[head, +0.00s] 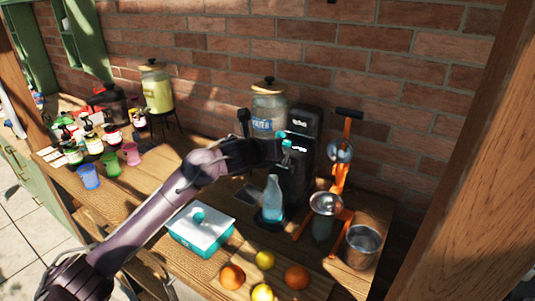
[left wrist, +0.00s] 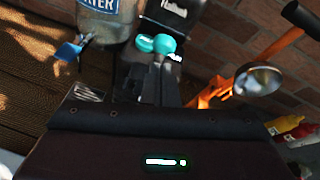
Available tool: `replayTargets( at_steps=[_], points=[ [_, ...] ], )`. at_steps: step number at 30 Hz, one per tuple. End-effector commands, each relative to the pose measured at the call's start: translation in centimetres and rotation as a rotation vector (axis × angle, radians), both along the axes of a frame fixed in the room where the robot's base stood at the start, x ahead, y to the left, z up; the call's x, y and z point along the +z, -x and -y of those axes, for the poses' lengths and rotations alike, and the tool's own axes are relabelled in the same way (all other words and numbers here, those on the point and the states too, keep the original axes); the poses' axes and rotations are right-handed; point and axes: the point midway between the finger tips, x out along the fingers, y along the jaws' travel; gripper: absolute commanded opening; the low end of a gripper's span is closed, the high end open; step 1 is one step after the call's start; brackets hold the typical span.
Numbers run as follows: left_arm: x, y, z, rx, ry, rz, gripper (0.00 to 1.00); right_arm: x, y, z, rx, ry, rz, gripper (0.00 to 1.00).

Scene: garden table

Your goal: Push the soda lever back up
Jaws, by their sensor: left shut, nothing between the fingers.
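The black soda machine (head: 303,135) stands near the brick wall, and its upper part shows in the left wrist view (left wrist: 172,12). A teal knob (head: 287,143), apparently the end of the soda lever, is at its front; it shows large in the left wrist view (left wrist: 165,45). A clear bluish bottle (head: 272,202) stands upright in the machine below it. My left gripper (head: 277,152) is shut and empty, at the machine's front close to the knob. In the left wrist view its fingertips (left wrist: 163,72) end just below the knob; I cannot tell whether they touch. My right gripper is not in view.
A glass water jar (head: 268,108) stands behind my left gripper. An orange juicer press (head: 341,175) and a metal cup (head: 361,245) stand right of the machine. A teal-and-white box (head: 200,230) and loose fruit (head: 297,278) lie in front. Coloured cups (head: 131,153) stand left.

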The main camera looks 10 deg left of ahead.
Motion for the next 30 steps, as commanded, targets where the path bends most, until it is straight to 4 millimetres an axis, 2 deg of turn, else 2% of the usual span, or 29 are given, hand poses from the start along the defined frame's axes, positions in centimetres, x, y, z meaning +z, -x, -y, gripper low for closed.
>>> replayTargets(
  at_steps=[12, 30],
  points=[
    [1.4, -3.0, 1.3, -0.002, 0.001, 0.005, 0.00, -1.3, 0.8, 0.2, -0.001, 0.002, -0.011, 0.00],
    [2.2, -3.9, 1.6, -0.001, 0.007, 0.011, 0.00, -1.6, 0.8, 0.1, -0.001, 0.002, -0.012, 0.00]
  ],
)
